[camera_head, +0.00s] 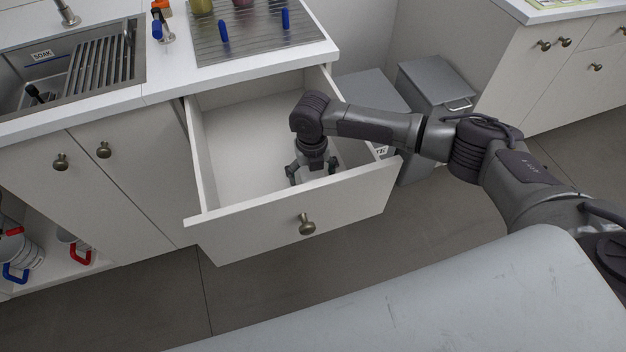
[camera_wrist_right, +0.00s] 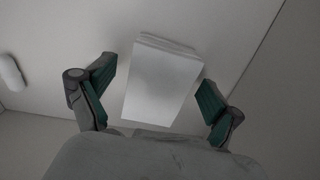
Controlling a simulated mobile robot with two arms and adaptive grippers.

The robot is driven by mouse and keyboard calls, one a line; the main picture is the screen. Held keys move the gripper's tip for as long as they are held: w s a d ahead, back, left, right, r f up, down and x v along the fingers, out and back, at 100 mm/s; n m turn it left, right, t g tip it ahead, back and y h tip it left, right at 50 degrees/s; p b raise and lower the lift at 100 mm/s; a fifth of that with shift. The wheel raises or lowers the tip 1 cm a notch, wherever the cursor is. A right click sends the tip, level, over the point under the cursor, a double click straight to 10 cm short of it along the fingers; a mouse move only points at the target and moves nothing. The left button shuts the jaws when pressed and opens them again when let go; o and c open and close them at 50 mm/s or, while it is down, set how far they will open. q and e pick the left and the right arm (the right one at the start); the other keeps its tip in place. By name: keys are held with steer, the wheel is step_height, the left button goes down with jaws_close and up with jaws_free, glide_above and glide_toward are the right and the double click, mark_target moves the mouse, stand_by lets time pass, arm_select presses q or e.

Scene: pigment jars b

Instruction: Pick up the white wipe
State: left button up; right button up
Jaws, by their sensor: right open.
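A white wipe (camera_wrist_right: 163,82), a flat rectangular stack with layered edges at its far end, lies on the floor of the open drawer in the right wrist view. My right gripper (camera_wrist_right: 161,95) is open, with one green-padded finger on either side of the wipe and visible gaps between. In the head view my right gripper (camera_head: 312,172) points down inside the open drawer (camera_head: 350,207), near its front panel. The wipe is hidden there behind my gripper and wrist. My left gripper is not in view.
The left part of the drawer floor (camera_head: 235,150) is bare. A countertop (camera_head: 165,75) with a sink and ribbed mat is above. Grey bins (camera_head: 432,85) stand right of the drawer.

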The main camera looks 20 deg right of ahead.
steer(key=shift+f, duration=0.2)
steer(key=c, duration=1)
steer(key=shift+c, duration=0.2)
